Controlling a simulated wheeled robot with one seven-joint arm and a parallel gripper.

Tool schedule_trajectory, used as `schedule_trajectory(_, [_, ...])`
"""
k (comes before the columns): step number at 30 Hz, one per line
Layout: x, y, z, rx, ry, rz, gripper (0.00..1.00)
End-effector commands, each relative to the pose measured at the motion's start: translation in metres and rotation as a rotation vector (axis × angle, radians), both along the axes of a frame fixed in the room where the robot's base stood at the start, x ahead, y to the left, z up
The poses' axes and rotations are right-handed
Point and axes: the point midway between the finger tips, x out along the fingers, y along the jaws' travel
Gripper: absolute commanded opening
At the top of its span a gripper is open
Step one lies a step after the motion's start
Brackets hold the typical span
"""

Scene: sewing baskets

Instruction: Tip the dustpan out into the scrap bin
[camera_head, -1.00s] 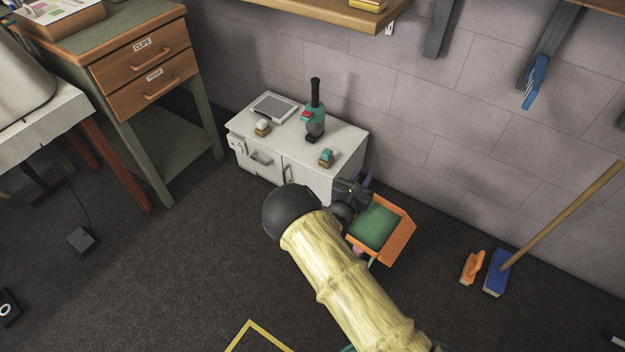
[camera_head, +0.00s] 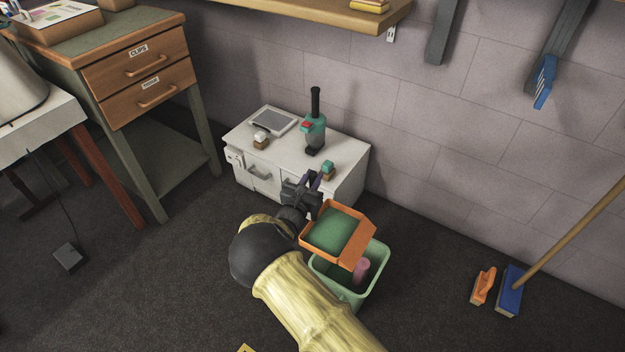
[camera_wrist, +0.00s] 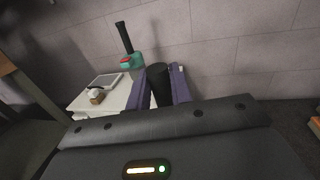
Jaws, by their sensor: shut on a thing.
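My gripper (camera_head: 313,183) is at the pan's far-left side. In the wrist view, its purple fingers are shut on a dark upright handle (camera_wrist: 160,84). The pan is apart from the floor and hides part of the bin's opening. A pink cylindrical thing (camera_head: 361,269) shows inside the bin.
A white cabinet (camera_head: 262,182) with a teal device (camera_head: 315,133) on top stands just behind my gripper, against the wall. An orange brush (camera_head: 484,286) and a blue broom (camera_head: 510,290) are on the right. Carpet is clear between bin and broom.

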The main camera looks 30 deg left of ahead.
Motion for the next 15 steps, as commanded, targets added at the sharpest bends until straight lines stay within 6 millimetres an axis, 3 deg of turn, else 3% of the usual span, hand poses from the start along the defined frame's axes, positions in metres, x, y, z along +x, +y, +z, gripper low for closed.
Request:
schedule_trajectory(8, [0.001, -0.001, -0.003, 0.000, -0.003, -0.001, 0.00])
schedule_trajectory(15, [0.002, -0.003, -0.020, 0.003, -0.004, -0.003, 0.00])
